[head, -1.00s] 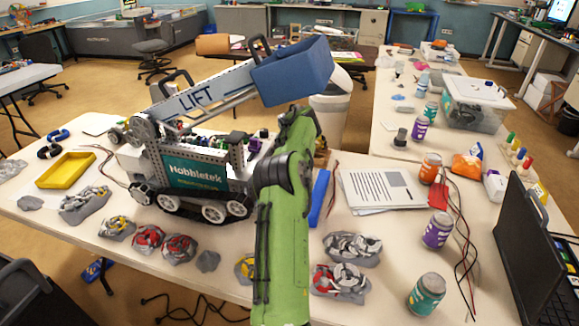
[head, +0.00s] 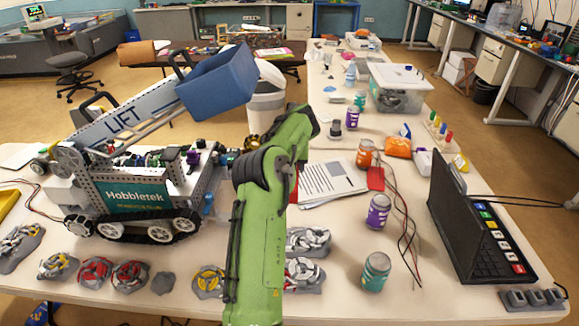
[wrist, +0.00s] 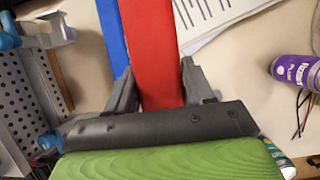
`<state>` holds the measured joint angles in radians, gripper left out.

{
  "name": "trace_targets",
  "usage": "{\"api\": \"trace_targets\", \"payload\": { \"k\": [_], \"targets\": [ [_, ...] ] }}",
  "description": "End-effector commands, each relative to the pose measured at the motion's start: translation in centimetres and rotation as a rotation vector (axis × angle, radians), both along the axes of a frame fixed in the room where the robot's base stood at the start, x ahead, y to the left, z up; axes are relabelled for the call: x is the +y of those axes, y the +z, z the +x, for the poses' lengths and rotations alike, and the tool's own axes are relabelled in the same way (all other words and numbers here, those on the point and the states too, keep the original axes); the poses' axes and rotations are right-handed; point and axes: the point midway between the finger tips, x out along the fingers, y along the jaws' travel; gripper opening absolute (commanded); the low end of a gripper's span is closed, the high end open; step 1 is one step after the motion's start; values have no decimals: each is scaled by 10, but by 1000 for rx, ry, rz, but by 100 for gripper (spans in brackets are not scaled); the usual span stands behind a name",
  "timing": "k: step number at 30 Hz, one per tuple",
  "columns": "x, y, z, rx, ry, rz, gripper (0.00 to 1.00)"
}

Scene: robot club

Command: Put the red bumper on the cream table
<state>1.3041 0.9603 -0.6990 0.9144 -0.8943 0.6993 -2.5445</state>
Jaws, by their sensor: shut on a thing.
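The red bumper (wrist: 157,45) is a long flat red bar in the wrist view. My gripper (wrist: 156,88) has a finger on each side of it and is shut on it. The bumper's far end runs out of the top of the picture. In the head view my green arm hides the gripper and nearly all of the bumper. The cream table (head: 340,242) spreads beneath the arm. How high the bumper is above the table I cannot tell.
A tracked robot labelled Hobbletek (head: 140,195) with a raised blue bucket stands left of my arm. A blue bar (wrist: 112,35) lies beside the bumper. White papers (head: 330,180), a purple can (head: 377,212), a teal can (head: 374,272) and an open laptop (head: 470,220) are to the right.

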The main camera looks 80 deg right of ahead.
Motion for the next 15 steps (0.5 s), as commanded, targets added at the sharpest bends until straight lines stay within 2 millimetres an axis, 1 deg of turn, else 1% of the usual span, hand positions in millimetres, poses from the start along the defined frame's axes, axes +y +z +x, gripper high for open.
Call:
{"api": "trace_targets", "payload": {
  "k": [1,15],
  "targets": [
    [0,7,0,0,0,-1,14],
    [0,40,0,-1,0,-1,14]
  ]
}}
